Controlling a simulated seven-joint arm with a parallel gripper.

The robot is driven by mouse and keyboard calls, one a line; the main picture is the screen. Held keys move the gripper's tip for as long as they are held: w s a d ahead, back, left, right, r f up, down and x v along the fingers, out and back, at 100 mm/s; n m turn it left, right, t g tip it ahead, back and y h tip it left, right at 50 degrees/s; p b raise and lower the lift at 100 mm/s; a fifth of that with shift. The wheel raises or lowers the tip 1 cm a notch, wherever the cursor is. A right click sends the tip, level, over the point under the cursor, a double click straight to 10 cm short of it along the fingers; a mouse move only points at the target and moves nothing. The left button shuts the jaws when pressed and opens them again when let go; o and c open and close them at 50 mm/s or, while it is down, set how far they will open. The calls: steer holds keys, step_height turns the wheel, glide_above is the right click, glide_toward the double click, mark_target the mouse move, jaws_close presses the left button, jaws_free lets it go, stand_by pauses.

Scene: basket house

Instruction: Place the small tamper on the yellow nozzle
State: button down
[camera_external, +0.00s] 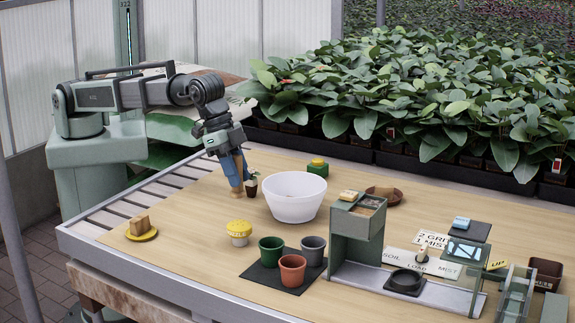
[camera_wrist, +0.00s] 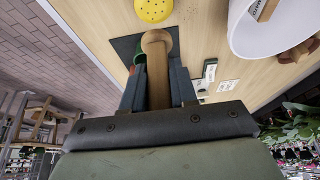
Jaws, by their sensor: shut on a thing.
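My gripper (camera_external: 236,176) points down over the table, left of the white bowl. It is shut on the small wooden tamper (camera_wrist: 157,65), whose rounded end sticks out past the fingers in the wrist view. In the external view only a small tan part of the tamper (camera_external: 237,191) shows below the fingers. The yellow nozzle (camera_external: 239,225), a perforated dome on a pale base, stands on the table in front of my gripper, apart from the tamper. Its yellow top also shows at the upper edge of the wrist view (camera_wrist: 153,9).
A white bowl (camera_external: 295,208) stands right of my gripper, with a small potted seedling (camera_external: 252,188) between them. Green (camera_external: 270,250), terracotta (camera_external: 292,271) and grey pots stand on a dark mat in front.

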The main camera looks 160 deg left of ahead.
steer(key=shift+f, duration=3.4)
steer(key=shift+f, duration=0.1)
steer(key=c, duration=0.9)
jaws_free()
steer(key=v, duration=1.2)
